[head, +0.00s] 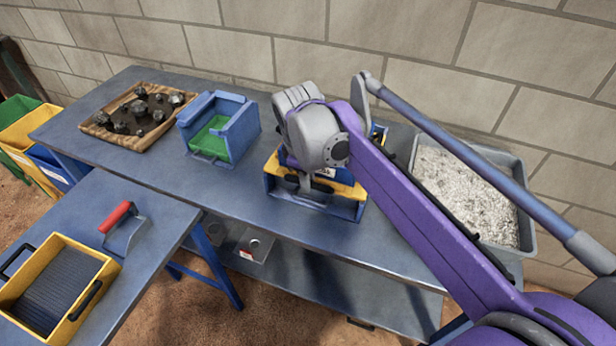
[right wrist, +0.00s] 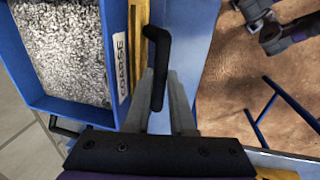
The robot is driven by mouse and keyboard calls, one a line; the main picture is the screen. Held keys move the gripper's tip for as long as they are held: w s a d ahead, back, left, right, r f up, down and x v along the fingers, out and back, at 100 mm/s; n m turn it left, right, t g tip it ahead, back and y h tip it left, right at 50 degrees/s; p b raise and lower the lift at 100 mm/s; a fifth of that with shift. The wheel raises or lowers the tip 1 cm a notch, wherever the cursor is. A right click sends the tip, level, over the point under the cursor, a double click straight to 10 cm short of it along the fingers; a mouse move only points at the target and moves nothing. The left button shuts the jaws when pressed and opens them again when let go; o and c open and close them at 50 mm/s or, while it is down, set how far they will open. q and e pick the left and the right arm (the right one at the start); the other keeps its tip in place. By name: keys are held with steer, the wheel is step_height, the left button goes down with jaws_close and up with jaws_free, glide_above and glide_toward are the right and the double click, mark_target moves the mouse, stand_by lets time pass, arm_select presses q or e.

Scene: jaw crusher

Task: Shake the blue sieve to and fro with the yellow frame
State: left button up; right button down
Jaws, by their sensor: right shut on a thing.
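The blue sieve (right wrist: 35,95) shows in the right wrist view, filled with grey-white crushed stone and marked with a "COARSE" label. The yellow frame (head: 345,188) stands on a blue stand at the middle of the back table, and a yellow strip (right wrist: 137,60) runs beside the sieve in the right wrist view. My right gripper (head: 305,185) is over the frame's near side; in the right wrist view its fingers (right wrist: 157,98) are shut on a black handle (right wrist: 157,60). My arm hides most of the sieve in the head view. Dark parts at the upper right of the right wrist view seem to be my left gripper (right wrist: 268,28).
A grey bin of pale gravel (head: 470,195) stands right of the frame. A blue box with a green inside (head: 235,125) and a wooden tray of rocks (head: 95,120) are to the left. A yellow tray (head: 98,300) and a red-handled scoop (head: 125,235) lie on the front table.

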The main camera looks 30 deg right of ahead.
mark_target(317, 178)
steer(key=w+d+p, duration=0.1)
steer(key=w+d, duration=0.1)
steer(key=w+d+p, duration=0.1)
steer(key=d, duration=0.1)
steer(key=shift+w+d, duration=0.25)
steer(key=shift+w, duration=0.15)
steer(key=shift+a, duration=0.1)
steer(key=c, duration=0.8)
jaws_free()
steer(key=shift+o, duration=0.2)
steer(key=shift+r, duration=0.15)
step_height(317, 178, up, 10)
steer(key=s+a+p, duration=0.1)
steer(key=shift+s+a+r, duration=0.2)
steer(key=shift+s+a, duration=0.05)
steer(key=shift+a, duration=0.05)
